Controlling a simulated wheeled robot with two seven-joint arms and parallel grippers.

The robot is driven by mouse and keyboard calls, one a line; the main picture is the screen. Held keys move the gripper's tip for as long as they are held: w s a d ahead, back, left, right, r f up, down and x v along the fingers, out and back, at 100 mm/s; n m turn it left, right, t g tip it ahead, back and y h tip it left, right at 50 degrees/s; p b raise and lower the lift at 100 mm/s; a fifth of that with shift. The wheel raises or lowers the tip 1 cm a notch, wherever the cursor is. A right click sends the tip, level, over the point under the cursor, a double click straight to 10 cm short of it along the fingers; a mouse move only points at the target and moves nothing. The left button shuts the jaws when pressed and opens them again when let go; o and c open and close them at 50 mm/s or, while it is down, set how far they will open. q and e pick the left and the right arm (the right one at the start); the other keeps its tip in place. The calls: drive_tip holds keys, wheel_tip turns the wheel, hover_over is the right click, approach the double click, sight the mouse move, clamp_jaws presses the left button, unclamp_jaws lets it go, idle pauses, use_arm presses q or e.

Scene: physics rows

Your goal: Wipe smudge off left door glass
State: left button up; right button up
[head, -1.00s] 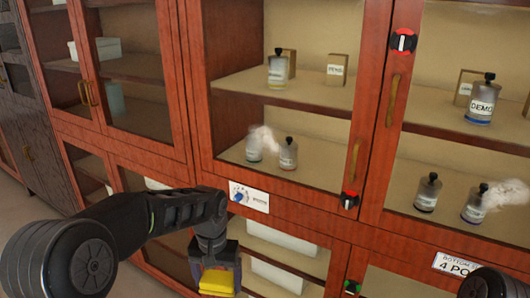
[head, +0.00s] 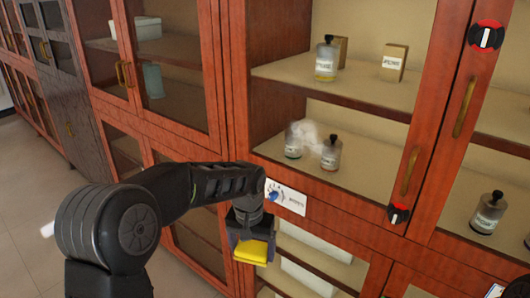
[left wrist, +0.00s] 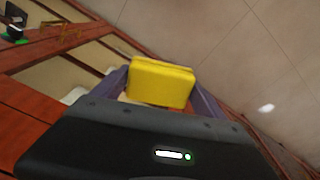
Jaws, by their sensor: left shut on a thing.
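My left gripper (head: 250,240) is shut on a yellow sponge-like block (head: 255,252), held in front of the lower cabinet doors, below the dial label. The yellow block also shows between the fingers in the left wrist view (left wrist: 162,82). The left door glass (head: 340,130) is in the upper cabinet, up and right of the gripper. A whitish, cloudy smudge (head: 309,132) shows on it, in front of two bottles on the lower shelf. The block is apart from the glass. My right gripper does not show.
A dial label (head: 286,196) sits on the rail under the left door. Brass handles (head: 409,170) and a red-and-black knob (head: 398,214) are by that door's right edge. Bottles and boxes stand behind the glass. Open floor (head: 30,220) lies at left.

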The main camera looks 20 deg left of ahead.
use_arm(q)
drive_tip(key=w+a+r+t, duration=0.3)
drive_tip(key=w+r+t, duration=0.15)
drive_tip(key=w, duration=0.25)
drive_tip(key=m+t+h+b, duration=0.35)
drive_tip(key=t+h, duration=0.35)
drive_tip(key=t, duration=0.4)
approach(292, 135)
drive_tip(key=s, duration=0.1)
drive_tip(key=shift+s+a+f+m+p, duration=0.1)
drive_tip(key=shift+a+m+p, duration=0.15)
drive_tip(key=shift+p, duration=0.2)
drive_tip(key=shift+x, duration=3)
drive_tip(key=shift+x, duration=0.95)
drive_tip(key=shift+b, duration=0.3)
